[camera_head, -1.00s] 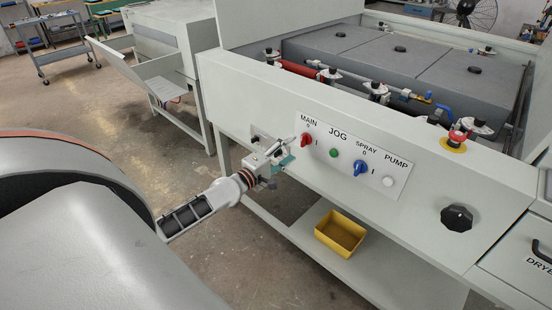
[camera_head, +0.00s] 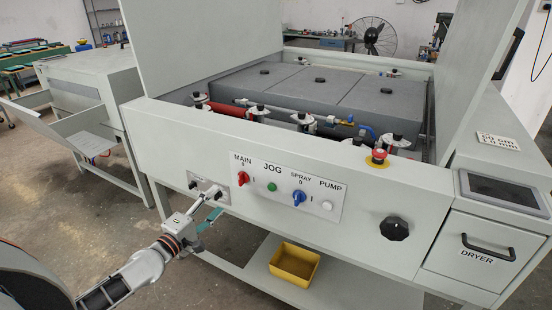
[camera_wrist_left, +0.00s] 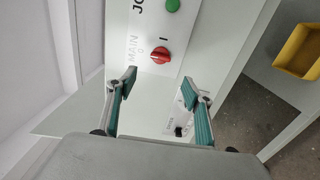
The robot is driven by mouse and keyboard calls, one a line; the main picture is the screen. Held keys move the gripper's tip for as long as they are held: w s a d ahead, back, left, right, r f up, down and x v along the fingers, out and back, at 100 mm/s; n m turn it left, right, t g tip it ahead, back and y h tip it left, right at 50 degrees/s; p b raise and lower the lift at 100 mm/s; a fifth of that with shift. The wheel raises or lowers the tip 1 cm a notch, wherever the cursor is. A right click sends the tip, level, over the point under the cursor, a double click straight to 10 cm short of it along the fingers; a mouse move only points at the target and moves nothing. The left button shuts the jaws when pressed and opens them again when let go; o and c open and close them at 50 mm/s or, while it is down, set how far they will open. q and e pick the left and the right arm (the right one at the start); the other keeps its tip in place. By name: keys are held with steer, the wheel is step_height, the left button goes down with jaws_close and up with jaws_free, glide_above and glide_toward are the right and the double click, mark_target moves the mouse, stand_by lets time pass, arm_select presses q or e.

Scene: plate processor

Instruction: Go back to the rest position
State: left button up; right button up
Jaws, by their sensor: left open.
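My left gripper (camera_head: 211,203) is open and empty, in front of the machine's front panel, below and left of the red MAIN knob (camera_head: 243,178). In the left wrist view its two teal-padded fingers (camera_wrist_left: 159,84) stand apart. The MAIN knob (camera_wrist_left: 160,55) shows beyond them there, clear of both fingertips. The white control plate (camera_head: 322,203) also carries a green JOG button (camera_head: 272,187), a blue SPRAY knob (camera_head: 298,197) and a pale PUMP button (camera_head: 327,205). My right gripper is not in view.
A small plate with dark knobs (camera_head: 194,184) sits close behind the left gripper. A yellow bin (camera_head: 295,263) rests on the lower shelf. A black knob (camera_head: 394,228), a red emergency button (camera_head: 378,155) and the dryer drawer (camera_head: 480,250) are to the right.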

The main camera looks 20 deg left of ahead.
arm_select(q)
steer(key=s+d+f+m+g+h, duration=0.1)
steer(key=s+d+f+m+g, duration=0.6)
steer(key=s+d+f+m, duration=1.4)
steer(key=s+d+f, duration=0.1)
steer(key=d, duration=0.2)
steer(key=shift+m, duration=0.3)
